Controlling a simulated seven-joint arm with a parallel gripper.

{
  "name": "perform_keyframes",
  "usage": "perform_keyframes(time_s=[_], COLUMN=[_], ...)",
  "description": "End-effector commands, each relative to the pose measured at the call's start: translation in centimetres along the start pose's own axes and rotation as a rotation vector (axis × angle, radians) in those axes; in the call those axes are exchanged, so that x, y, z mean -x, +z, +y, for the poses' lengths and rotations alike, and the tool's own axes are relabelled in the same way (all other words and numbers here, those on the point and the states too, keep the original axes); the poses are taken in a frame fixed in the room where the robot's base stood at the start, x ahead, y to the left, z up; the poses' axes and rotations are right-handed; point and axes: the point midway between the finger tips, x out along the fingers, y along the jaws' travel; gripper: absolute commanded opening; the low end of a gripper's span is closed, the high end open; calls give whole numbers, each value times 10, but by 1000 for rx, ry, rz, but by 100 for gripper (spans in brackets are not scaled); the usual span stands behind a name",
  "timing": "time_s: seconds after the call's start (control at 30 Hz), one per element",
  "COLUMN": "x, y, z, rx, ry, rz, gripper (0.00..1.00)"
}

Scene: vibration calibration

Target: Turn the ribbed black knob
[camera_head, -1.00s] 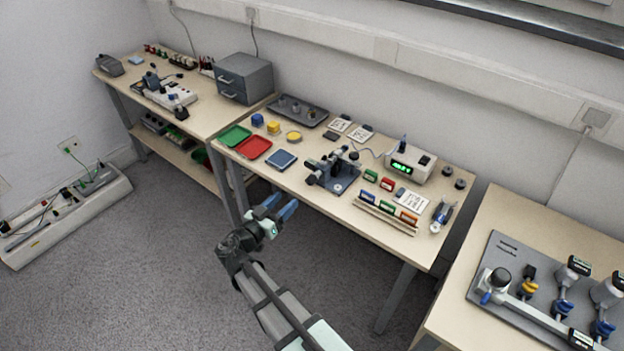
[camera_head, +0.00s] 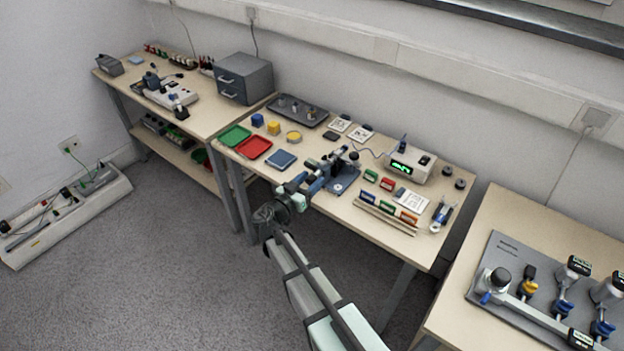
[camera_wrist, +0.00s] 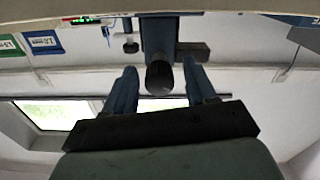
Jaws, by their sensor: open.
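The blue and dark metal fixture (camera_head: 343,181) stands near the front edge of the middle bench. In the wrist view a short dark cylindrical knob (camera_wrist: 160,75) sticks out from the fixture's blue block (camera_wrist: 159,35) toward me. It looks like the black knob, but its ribs are too small to make out. My gripper (camera_head: 317,183) is at the fixture's front left in the head view and hides part of it. In the wrist view my gripper (camera_wrist: 160,78) is open, with one blue finger on each side of the knob and visible gaps between.
A meter with a green display (camera_head: 405,166) stands behind and right of the fixture. A blue pad (camera_head: 281,160) and a red tray (camera_head: 254,147) lie to its left. Several labelled blocks (camera_head: 388,206) stand at its right. Open floor lies in front of the bench.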

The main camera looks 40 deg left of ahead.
Motion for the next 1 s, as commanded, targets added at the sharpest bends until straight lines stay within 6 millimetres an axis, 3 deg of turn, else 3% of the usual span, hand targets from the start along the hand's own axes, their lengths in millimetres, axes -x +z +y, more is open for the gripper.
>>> perform_keyframes(time_s=[0.17,0.47,1.0], x=[-11,-12,-12], y=[0,0,0], z=[0,0,0], rx=[0,0,0], ry=[1,0,0], rz=[0,0,0], gripper=[56,56,6])
